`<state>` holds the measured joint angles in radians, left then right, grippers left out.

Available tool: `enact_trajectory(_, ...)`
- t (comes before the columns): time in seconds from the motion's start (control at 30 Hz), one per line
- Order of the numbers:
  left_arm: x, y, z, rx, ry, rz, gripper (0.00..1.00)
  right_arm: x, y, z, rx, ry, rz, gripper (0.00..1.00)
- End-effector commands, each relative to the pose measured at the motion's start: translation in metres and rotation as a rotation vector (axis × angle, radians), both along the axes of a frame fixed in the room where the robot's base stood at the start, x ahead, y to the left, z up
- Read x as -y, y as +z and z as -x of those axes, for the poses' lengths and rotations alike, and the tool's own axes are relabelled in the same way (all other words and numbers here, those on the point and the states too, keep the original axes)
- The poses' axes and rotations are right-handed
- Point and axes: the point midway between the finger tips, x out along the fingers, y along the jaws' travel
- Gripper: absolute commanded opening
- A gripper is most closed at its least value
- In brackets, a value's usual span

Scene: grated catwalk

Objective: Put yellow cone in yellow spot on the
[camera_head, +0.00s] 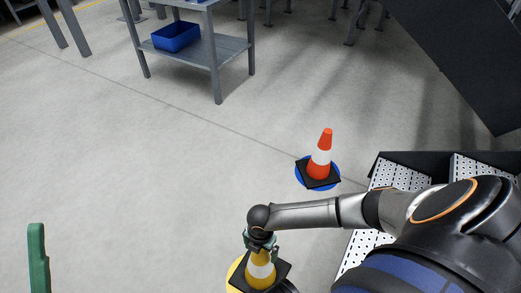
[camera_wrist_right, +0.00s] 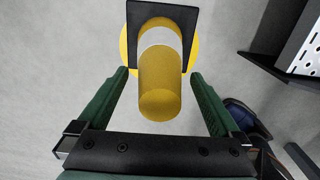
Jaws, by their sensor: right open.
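The yellow cone (camera_head: 260,271), with a white band and a black square base, stands upright on the round yellow spot (camera_head: 235,273) on the floor. In the right wrist view, the yellow cone (camera_wrist_right: 167,85) points toward the camera, and the yellow spot (camera_wrist_right: 125,48) shows around its base (camera_wrist_right: 140,14). My right gripper (camera_head: 262,243) is just above the cone. In the wrist view its green fingers (camera_wrist_right: 159,74) are open on either side of the cone, with gaps showing. One green finger, apparently of my left gripper (camera_head: 38,258), shows at the lower left; its opening is hidden.
An orange cone (camera_head: 320,163) stands on a blue spot (camera_head: 300,178) farther back. Perforated metal steps or platforms (camera_head: 400,177) with a dark edge are at right. A grey table (camera_head: 230,48) holds a blue bin (camera_head: 176,36) on its lower shelf. The floor at left is clear.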

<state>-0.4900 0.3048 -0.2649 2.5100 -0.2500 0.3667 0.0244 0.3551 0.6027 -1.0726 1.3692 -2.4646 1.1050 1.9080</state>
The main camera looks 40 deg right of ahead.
Motion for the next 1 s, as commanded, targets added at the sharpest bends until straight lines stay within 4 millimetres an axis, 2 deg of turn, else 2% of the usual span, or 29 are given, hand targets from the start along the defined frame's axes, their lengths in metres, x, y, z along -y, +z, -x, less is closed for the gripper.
enact_trajectory(0.17, 0.000, 0.000, 0.000, 0.000, 0.001, -0.001, 0.72, 0.000, 0.001, 0.000, 0.000, 0.000, 0.000, 1.00)
enact_trajectory(0.27, 0.000, 0.006, 0.000, -0.001, 0.000, 0.001, 0.72, 0.000, 0.011, 0.000, 0.000, 0.000, 0.000, 1.00)
enact_trajectory(0.7, -0.008, 0.067, 0.003, 0.016, -0.018, 0.047, 0.72, 0.000, 0.099, 0.000, 0.001, 0.000, 0.000, 1.00)
enact_trajectory(0.83, -0.009, 0.075, 0.003, 0.020, -0.022, 0.048, 0.72, 0.000, 0.114, 0.000, 0.000, 0.001, 0.000, 1.00)
enact_trajectory(1.0, -0.009, 0.079, 0.004, 0.027, -0.020, 0.045, 0.72, 0.000, 0.122, 0.000, -0.001, 0.000, 0.000, 1.00)
